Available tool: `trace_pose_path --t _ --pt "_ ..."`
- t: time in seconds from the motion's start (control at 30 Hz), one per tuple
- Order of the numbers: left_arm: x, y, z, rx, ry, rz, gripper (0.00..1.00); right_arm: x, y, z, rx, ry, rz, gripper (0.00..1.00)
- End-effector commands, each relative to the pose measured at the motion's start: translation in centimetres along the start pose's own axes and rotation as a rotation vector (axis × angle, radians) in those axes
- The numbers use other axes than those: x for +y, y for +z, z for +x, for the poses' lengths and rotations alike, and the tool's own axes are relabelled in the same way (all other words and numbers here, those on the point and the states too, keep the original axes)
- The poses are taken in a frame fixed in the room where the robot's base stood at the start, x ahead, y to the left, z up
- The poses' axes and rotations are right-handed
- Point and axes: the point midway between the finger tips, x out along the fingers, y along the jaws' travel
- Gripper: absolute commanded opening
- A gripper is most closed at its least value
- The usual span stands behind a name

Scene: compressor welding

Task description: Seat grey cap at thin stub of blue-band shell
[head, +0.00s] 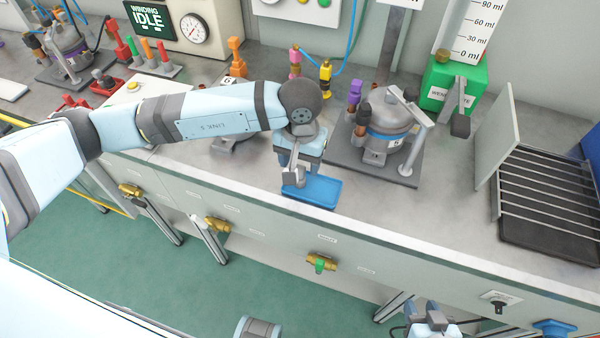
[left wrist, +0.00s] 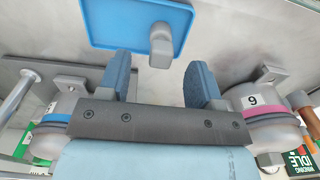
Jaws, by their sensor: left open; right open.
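The grey cap (left wrist: 160,45) lies on the blue tray (left wrist: 100,28), seen in the left wrist view just beyond and between my open left fingers (left wrist: 157,78). I cannot tell which stub is the thin one. My right gripper (head: 424,312) is low at the bottom, open and away from the bench.
A pink-band shell (left wrist: 262,103) numbered 9 stands on the other side of my left gripper. A green block with a measuring scale (head: 455,88) is behind the blue-band shell. A wire rack (head: 545,190) is at the right. Bench between shell and rack is clear.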

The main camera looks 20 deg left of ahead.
Motion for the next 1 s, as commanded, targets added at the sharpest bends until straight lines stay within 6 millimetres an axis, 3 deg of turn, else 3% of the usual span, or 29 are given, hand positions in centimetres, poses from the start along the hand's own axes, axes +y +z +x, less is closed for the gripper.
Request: trace_pose_path --t 0.3,0.57,0.8,1.0 --pt "-0.1 -0.1 4.3 -0.003 0.002 -0.001 0.59 0.0 -0.3 -0.4 0.004 0.001 -0.007 0.43" --pt "-0.1 -0.1 4.6 -0.001 0.001 0.000 0.59 0.1 -0.1 -0.4 0.001 0.002 -0.008 0.43" --pt "-0.1 -0.1 4.6 -0.001 0.001 -0.001 0.06 0.1 -0.3 -0.4 0.003 0.002 -0.008 0.43" --pt "-0.1 -0.1 4.6 -0.001 0.001 -0.001 0.05 0.1 -0.5 -0.5 0.006 0.002 -0.008 0.43"
